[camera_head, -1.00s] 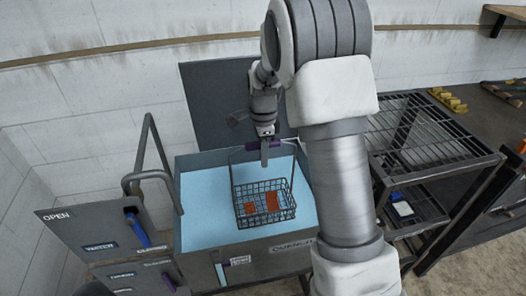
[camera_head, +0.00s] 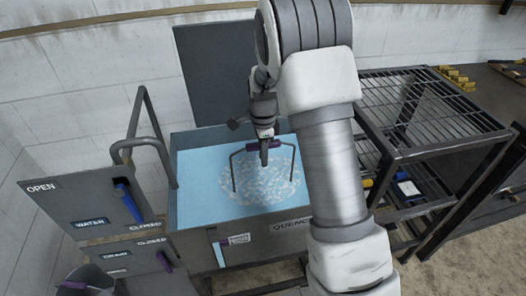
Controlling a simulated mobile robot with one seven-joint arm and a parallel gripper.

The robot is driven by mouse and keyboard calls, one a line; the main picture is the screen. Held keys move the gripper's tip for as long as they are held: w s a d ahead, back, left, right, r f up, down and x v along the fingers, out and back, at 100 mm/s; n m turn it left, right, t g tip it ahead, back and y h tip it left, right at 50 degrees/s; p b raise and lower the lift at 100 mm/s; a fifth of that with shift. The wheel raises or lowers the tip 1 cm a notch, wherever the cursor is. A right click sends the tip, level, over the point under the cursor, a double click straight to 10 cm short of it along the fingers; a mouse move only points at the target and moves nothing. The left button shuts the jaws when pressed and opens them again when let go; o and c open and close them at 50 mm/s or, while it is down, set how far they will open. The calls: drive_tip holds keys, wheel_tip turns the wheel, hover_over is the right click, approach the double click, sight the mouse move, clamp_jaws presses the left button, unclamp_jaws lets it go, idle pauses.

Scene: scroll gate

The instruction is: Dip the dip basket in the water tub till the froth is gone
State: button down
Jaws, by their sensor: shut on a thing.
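My gripper (camera_head: 264,160) is shut on the purple grip of the dip basket's handle (camera_head: 239,156), above the water tub. The handle's two side wires go down into the water. The basket body and the orange pieces in it are hidden under a round patch of white froth (camera_head: 258,186). The water tub (camera_head: 190,216) is a grey box filled with light blue water, with a label on its front. The froth lies around the handle wires, while the water at the left is clear blue.
A grey panel (camera_head: 85,205) at the left carries OPEN, WATER and CLOSED labels and a blue lever (camera_head: 129,204). A bent pipe (camera_head: 140,144) stands at the tub's left edge. A dark wire rack (camera_head: 425,112) stands at the right. A dark lid (camera_head: 215,75) is upright behind the tub.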

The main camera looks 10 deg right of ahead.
drive_tip(key=shift+f+b, duration=1.4)
drive_tip(key=shift+f, duration=1.35)
idle(5.2)
